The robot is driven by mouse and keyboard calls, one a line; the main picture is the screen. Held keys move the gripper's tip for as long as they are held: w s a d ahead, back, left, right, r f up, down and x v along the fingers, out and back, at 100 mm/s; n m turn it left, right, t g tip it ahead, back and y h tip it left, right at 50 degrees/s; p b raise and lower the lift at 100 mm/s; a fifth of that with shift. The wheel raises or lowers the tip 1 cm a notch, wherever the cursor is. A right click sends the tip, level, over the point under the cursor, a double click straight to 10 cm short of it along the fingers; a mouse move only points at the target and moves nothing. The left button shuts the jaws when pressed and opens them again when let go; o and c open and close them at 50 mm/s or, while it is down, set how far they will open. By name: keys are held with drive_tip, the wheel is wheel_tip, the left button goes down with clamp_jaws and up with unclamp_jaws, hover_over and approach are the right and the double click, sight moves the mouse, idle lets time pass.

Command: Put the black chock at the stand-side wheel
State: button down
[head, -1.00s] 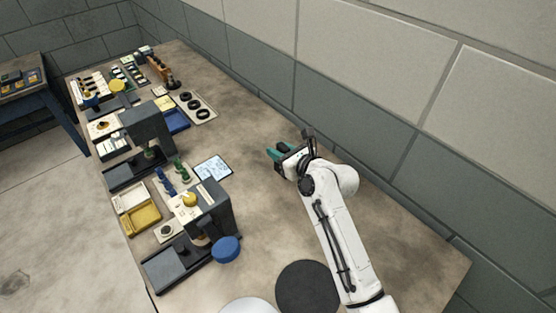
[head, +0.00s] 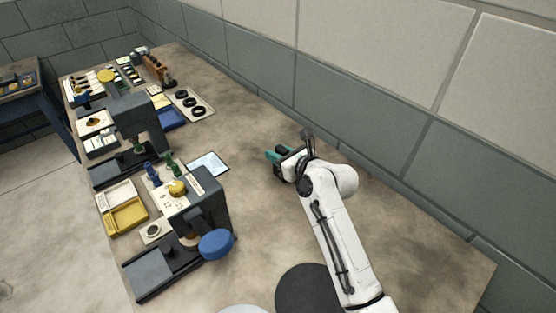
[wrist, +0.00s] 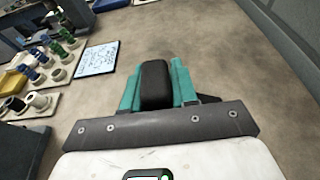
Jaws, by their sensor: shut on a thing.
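My gripper (head: 279,156) is in the head view over the bare right part of the bench, with its teal fingers pointing left. In the wrist view, the black chock (wrist: 156,84) sits between the two teal fingers of my gripper (wrist: 157,82). The fingers are shut on it. In the head view the chock is too small and hidden to make out clearly. I cannot pick out the stand-side wheel in either view.
A tablet-like panel (head: 208,164) lies left of my gripper. Two dark machines (head: 206,205) (head: 140,122), a yellow tray (head: 125,214) and a blue round knob (head: 216,244) stand on the left. A board with black rings (head: 190,104) lies farther back. The wall borders the bench at right.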

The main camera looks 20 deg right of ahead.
drive_tip(key=shift+r, duration=0.1)
drive_tip(key=c, duration=0.9)
unclamp_jaws()
drive_tip(key=shift+f, duration=0.2)
drive_tip(key=shift+c, duration=0.2)
drive_tip(key=shift+o, duration=0.3)
drive_tip(key=shift+r, duration=0.15)
